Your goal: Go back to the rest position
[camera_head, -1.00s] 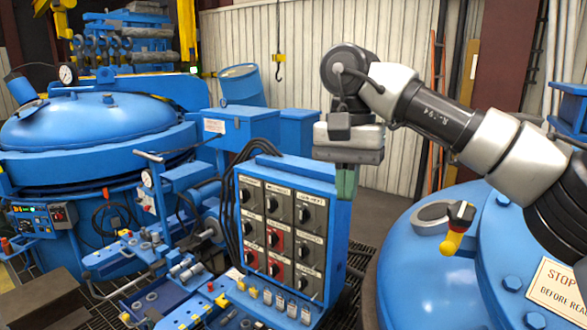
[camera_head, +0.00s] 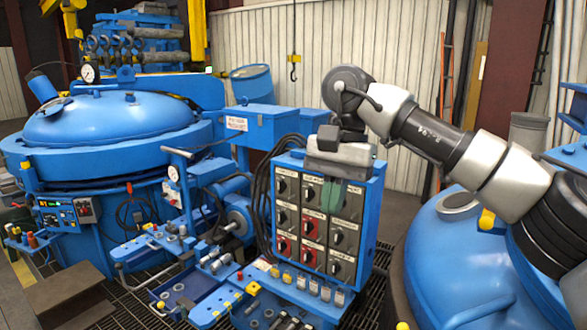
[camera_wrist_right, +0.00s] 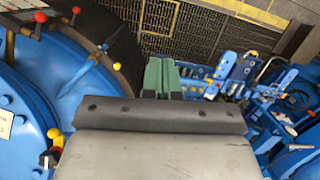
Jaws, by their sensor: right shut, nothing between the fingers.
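My right arm comes in from the right in the head view. My right gripper (camera_head: 332,196) hangs fingers down, in front of the upper part of the blue control panel (camera_head: 376,215) as seen from the head. Its green fingers are shut with nothing between them. I cannot tell how far the fingers are from the panel face. In the right wrist view the green fingers (camera_wrist_right: 161,78) point out over the floor grating, close together. My left gripper is not in view.
The blue furnace vessel (camera_head: 110,125) stands at the left. A second blue vessel (camera_head: 450,265) with a yellow-handled valve is below my right arm. A blue bench with fittings (camera_head: 185,290) is at lower left. A yellow hook (camera_head: 293,68) hangs behind. Dark grating (camera_wrist_right: 180,22) covers the floor.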

